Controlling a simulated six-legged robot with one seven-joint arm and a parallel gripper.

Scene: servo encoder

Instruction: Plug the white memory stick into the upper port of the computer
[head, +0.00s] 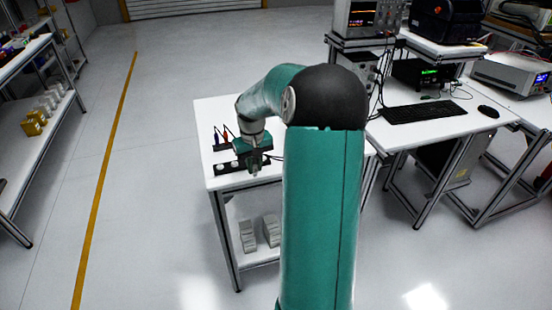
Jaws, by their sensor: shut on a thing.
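My gripper (255,171) is low over the front part of the small white table, at the black strip (228,167). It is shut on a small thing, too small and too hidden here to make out. I cannot pick out the white memory stick for certain. A dark computer case (455,166) stands under the desk on the right, far from my gripper. Its ports cannot be made out in this view.
The small white table (209,112) holds blue and red upright tools (225,134) in a black holder, left of my gripper. The right desk carries a keyboard (424,112) and a mouse (488,111). A shelf rack (45,150) stands at the left. Open floor lies between.

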